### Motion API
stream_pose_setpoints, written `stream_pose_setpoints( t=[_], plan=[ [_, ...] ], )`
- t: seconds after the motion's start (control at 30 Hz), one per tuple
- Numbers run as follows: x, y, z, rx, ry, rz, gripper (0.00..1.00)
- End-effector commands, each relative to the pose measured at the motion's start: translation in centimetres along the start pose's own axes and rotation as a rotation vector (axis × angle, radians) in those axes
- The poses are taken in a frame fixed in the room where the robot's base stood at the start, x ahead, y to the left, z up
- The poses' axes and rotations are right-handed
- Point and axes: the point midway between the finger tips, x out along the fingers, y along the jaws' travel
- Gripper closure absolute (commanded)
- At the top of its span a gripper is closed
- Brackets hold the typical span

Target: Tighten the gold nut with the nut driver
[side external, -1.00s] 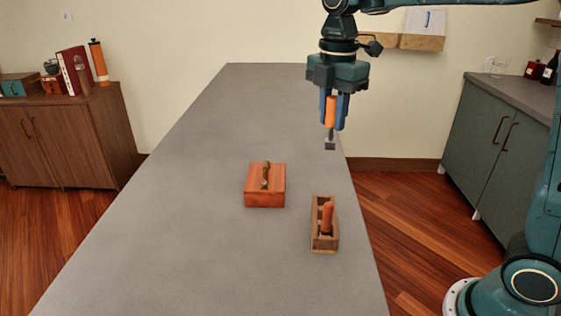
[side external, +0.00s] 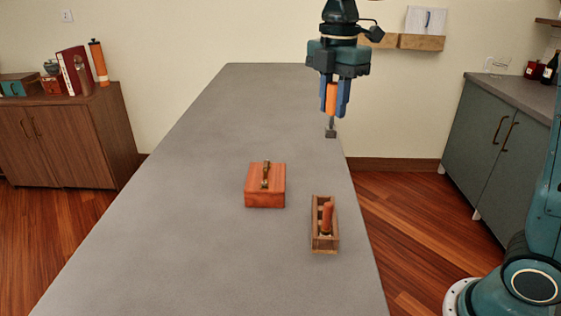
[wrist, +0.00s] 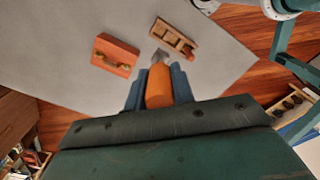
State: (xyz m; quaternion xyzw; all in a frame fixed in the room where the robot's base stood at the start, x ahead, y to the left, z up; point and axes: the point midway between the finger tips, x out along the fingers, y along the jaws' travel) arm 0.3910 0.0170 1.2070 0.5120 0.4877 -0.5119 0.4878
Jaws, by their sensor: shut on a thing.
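My gripper (side external: 335,108) is shut on the orange handle of the nut driver (side external: 331,96), holding it upright in the air with its grey socket end down. In the wrist view the driver (wrist: 159,85) sits between my blue fingers, its socket end pointing toward the counter. A reddish wooden box (side external: 258,190) lies on the counter below and left of the driver, clear of it. A gold-coloured piece (side external: 265,174) is on top of the box; it is too small to tell a nut apart on it.
A wooden rack (side external: 325,245) holding another orange-handled tool (side external: 327,217) stands near the right edge of the grey counter (side external: 190,190). The counter is bare left of and behind the box. Side cabinets stand apart from the counter.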

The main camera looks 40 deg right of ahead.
Motion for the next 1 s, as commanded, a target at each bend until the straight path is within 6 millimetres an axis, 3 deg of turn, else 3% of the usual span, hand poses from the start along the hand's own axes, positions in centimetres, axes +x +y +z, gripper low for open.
stream_pose_setpoints(
  t=[0.17,0.37,0.67,1.0],
  plan=[
    [0.3,1.0,-0.1,-0.041,0.000,-0.001,1.00],
    [1.1,3.7,-0.3,-0.157,0.000,-0.002,1.00],
    [3.6,9.5,-0.6,-0.434,0.000,-0.002,1.00],
    [7.7,15.6,-1.0,-0.759,0.001,-0.002,1.00]
  ],
)
